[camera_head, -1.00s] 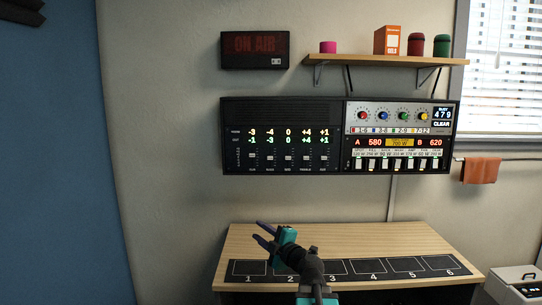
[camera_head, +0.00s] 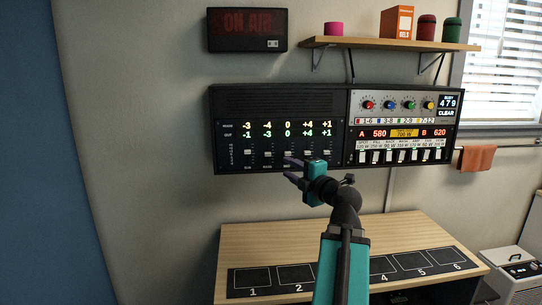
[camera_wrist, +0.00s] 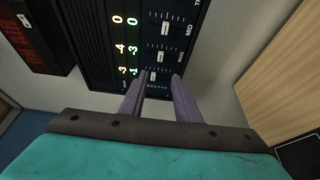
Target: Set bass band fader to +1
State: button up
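The equalizer panel (camera_head: 232,130) is on the wall. Its second column, taken as the bass band, shows -4 over -3 in the head view. The bass fader knob (camera_wrist: 162,57) shows in the wrist view, between the column reading 0 and the one reading -1. My gripper (camera_head: 287,168) is open and empty, at the panel's lower edge in the head view. In the wrist view my purple fingers (camera_wrist: 159,80) point at the panel, their tips on either side of the end fader knob (camera_wrist: 151,77) in the -1 column. I cannot tell whether they touch anything.
A panel of coloured knobs and white switches (camera_head: 402,130) adjoins on the right. The ON AIR sign (camera_head: 248,30) hangs above left, and a shelf (camera_head: 395,43) above right. A wooden desk (camera_head: 285,238) with numbered squares stands below.

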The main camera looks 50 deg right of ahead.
aim_at(269, 155)
jog(key=shift+s+d, duration=0.15)
jog(key=shift+d, duration=0.05)
jog(key=shift+d+r+p, duration=0.1)
jog(key=shift+r+p, duration=0.05)
jog(key=shift+p, duration=0.75)
jog(key=p+x, duration=0.2)
jog(key=p, duration=0.5)
jog(key=shift+w+p, duration=0.3)
jog(key=shift+p+x, duration=3.2)
jog(key=shift+x, duration=2.35)
grip_shut()
